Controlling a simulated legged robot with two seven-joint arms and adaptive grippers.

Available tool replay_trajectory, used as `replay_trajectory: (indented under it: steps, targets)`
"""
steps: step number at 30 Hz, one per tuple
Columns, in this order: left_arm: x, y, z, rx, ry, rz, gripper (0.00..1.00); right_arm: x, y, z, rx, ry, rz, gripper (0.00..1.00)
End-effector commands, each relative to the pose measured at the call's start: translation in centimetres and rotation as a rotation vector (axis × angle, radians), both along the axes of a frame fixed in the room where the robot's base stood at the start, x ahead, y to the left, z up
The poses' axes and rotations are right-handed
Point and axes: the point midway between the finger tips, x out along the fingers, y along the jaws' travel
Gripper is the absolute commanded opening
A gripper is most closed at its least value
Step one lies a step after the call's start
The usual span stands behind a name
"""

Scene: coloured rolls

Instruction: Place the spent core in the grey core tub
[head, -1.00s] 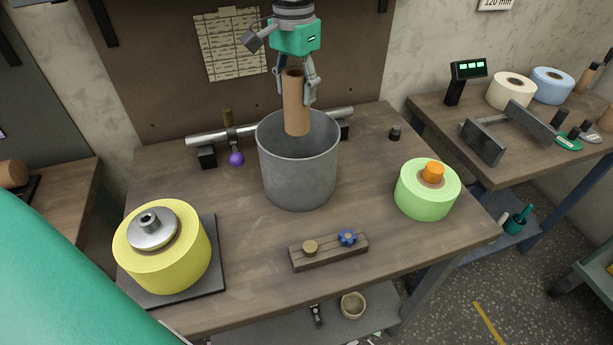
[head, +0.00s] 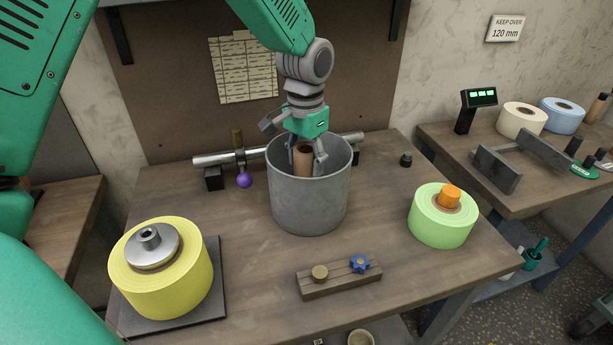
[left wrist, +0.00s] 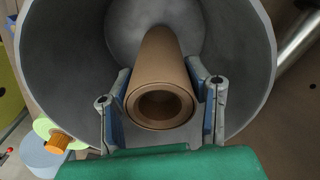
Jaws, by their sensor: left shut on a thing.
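The spent core is a brown cardboard tube (head: 303,160), upright inside the grey core tub (head: 309,207) in the middle of the bench. My left gripper (head: 304,160) is shut on the core near its top, with its fingers just inside the tub's mouth. In the left wrist view the core (left wrist: 163,85) lies between the two fingers (left wrist: 161,98) and runs down into the tub (left wrist: 60,40). The core's lower end is hidden by the tub wall in the head view. Whether it touches the tub floor I cannot tell. My right gripper is out of view.
A yellow roll (head: 160,277) stands on a dark plate at the left. A green roll (head: 440,220) with an orange plug is at the right. A wooden block (head: 340,280) with two knobs lies in front. A metal bar (head: 215,158) with a purple ball knob is behind the tub.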

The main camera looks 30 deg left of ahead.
Motion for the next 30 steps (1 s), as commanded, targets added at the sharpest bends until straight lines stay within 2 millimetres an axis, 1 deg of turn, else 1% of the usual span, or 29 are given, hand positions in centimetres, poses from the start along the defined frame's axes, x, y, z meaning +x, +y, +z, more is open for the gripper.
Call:
replay_trajectory:
  steps: [6, 17, 18, 19, 20, 30]
  targets:
    - [-0.1, -0.3, -3.0, 0.003, 0.003, -0.001, 0.13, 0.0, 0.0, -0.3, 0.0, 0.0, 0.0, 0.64]
    - [-0.1, 0.1, -3.5, -0.002, 0.0, 0.0, 0.13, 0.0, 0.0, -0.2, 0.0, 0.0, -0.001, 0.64]
    - [-0.1, 0.1, -3.6, -0.002, 0.0, 0.0, 0.51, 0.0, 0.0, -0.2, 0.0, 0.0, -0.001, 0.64]
    - [-0.1, 0.1, -3.6, -0.002, 0.0, 0.0, 0.61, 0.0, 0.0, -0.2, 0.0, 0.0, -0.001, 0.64]
    - [-0.1, 0.1, -3.6, -0.002, 0.0, 0.0, 0.65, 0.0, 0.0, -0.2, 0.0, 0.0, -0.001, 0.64]
    - [-0.1, -0.2, -3.2, 0.001, 0.0, 0.0, 0.65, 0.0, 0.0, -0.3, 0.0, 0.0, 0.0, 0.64]
